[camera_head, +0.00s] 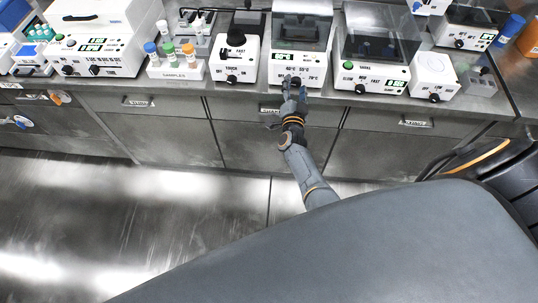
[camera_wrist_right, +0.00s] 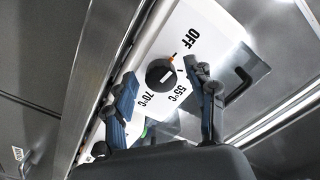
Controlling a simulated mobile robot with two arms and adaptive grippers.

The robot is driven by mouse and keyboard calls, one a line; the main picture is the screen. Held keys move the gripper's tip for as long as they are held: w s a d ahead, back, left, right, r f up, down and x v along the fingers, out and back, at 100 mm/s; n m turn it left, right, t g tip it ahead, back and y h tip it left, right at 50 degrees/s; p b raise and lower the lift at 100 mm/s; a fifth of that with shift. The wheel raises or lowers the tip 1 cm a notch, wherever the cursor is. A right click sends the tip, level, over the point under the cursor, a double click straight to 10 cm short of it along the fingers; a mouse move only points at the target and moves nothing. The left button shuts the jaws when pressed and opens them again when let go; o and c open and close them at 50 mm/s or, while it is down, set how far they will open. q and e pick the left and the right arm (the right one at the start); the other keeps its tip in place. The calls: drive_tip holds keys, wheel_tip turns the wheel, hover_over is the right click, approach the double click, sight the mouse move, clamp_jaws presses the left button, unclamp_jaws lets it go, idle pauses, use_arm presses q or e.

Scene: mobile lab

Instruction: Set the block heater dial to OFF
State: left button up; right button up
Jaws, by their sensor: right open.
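The block heater (camera_head: 302,32) is a white unit with a clear lid on the bench, with temperature labels on its front. Its black round dial (camera_wrist_right: 160,73) shows in the right wrist view, with OFF, 55°C and 70°C printed around it. An orange mark sits at the dial's edge on the side facing OFF, and a white mark is on its face. I cannot tell which is the pointer. My right gripper (camera_wrist_right: 164,80) is open and empty, its fingers either side of the dial in that view; contact is unclear. In the head view the right gripper (camera_head: 293,92) partly covers the heater's front.
A white device with a black knob (camera_head: 235,60) stands close left of the heater, and a clear-lidded shaker (camera_head: 372,70) close right. A samples rack (camera_head: 176,70) with several coloured caps is farther left. Drawers (camera_head: 160,102) line the bench front.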

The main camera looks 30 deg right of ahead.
drive_tip(key=m+b, duration=0.1)
drive_tip(key=m, duration=0.3)
drive_tip(key=shift+f, duration=0.15)
drive_tip(key=m+b, duration=0.5)
drive_tip(key=m, duration=0.6)
drive_tip(key=m+b, duration=0.5)
drive_tip(key=m, duration=0.3)
drive_tip(key=s+a+m+b, duration=0.1)
drive_tip(key=s+a, duration=0.6)
drive_tip(key=s, duration=0.4)
drive_tip(key=s+a+f+n+y, duration=0.1)
drive_tip(key=a+f+n+y, duration=0.3)
drive_tip(key=f+n, duration=0.5)
drive_tip(key=s+a+f+n+y, duration=0.2)
drive_tip(key=a+f+n+y, duration=0.2)
drive_tip(key=f+n, duration=0.6)
drive_tip(key=shift+s+a+f+g+p, duration=0.25)
drive_tip(key=shift+a+f+g+p, duration=0.15)
drive_tip(key=shift+a+f, duration=0.5)
drive_tip(key=shift+r, duration=0.15)
